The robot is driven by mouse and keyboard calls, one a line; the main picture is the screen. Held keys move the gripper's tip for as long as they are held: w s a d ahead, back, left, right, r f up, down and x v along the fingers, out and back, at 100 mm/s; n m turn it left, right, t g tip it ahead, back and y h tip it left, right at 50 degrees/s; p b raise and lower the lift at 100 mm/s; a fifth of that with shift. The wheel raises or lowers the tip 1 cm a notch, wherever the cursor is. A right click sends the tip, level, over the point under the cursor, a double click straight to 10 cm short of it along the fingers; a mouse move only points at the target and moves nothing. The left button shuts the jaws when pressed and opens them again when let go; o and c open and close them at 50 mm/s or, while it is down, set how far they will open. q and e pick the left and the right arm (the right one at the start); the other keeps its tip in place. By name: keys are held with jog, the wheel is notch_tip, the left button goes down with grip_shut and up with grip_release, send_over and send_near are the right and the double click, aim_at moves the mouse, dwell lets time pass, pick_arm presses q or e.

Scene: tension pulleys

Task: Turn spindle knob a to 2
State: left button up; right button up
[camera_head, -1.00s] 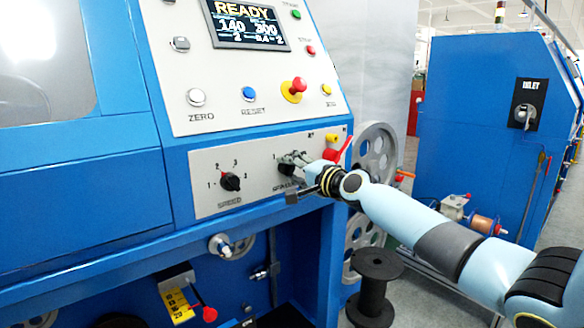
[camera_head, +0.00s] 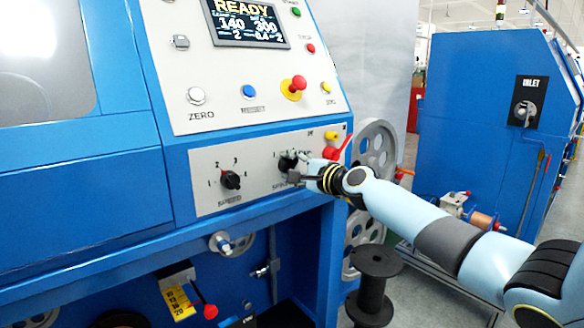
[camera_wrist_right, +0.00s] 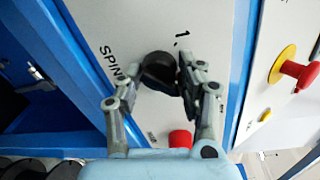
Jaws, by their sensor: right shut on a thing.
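The spindle knob (camera_head: 287,163) is a black round knob on the pale lower panel, right of the speed knob (camera_head: 230,180). In the right wrist view the spindle knob (camera_wrist_right: 158,70) sits between the fingers of my right gripper (camera_wrist_right: 160,82), near a printed "1" and the letters "SPIN". My right gripper (camera_head: 297,170) is shut on this knob, its fingers on either side. The fingers hide part of the dial, so I cannot read the pointer's setting. My left gripper is not in view.
A red lever (camera_head: 338,145) and a yellow button (camera_head: 331,136) are close by the right gripper. Above is a red mushroom button (camera_head: 299,83) on a yellow base. Grey pulley wheels (camera_head: 375,145) and a black spool (camera_head: 373,285) stand right of the cabinet.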

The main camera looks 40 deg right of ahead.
jog(key=shift+f, duration=0.3)
jog(key=o, duration=1)
jog(key=shift+o, duration=0.6)
jog(key=shift+r, duration=0.15)
jog(key=shift+s, duration=0.1)
jog(key=s, duration=0.7)
jog(key=shift+s+d+r, duration=0.15)
jog(key=shift+d+r, duration=0.1)
jog(key=shift+d, duration=0.05)
